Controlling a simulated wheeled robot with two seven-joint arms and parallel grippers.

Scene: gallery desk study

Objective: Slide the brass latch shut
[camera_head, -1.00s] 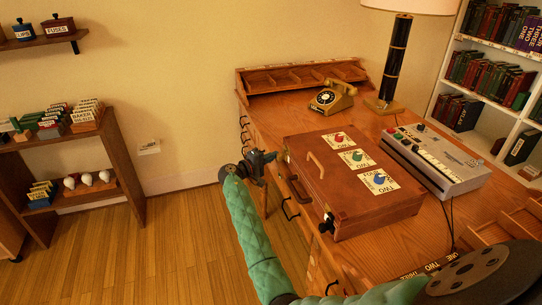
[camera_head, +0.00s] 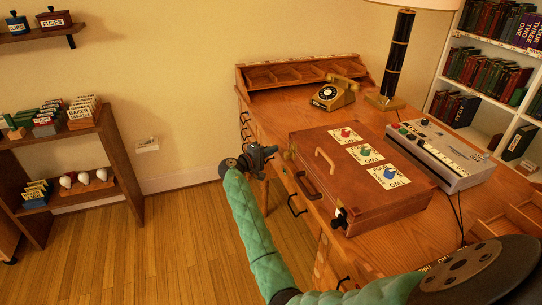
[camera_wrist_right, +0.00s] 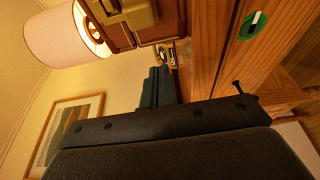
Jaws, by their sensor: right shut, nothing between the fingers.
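A reddish-brown wooden case (camera_head: 335,195) with a handle on its front lies closed on the desk. In the right wrist view a brass latch (camera_wrist_right: 137,15) shows on the case (camera_wrist_right: 172,22) at the top edge, partly cut off by the frame. In the head view I cannot clearly make out the latch. My right gripper (camera_head: 270,152) is in front of the case's far left corner, beside the desk edge, shut and empty. Its dark fingers (camera_wrist_right: 158,85) show in the right wrist view, apart from the latch. My left gripper is not in view.
The case top carries a curved handle (camera_head: 325,160) and several labelled coloured knobs. A grey console (camera_head: 440,155), a yellow telephone (camera_head: 335,93) and a lamp (camera_head: 398,60) stand behind it on the desk (camera_head: 290,110). Floor left of the desk is clear.

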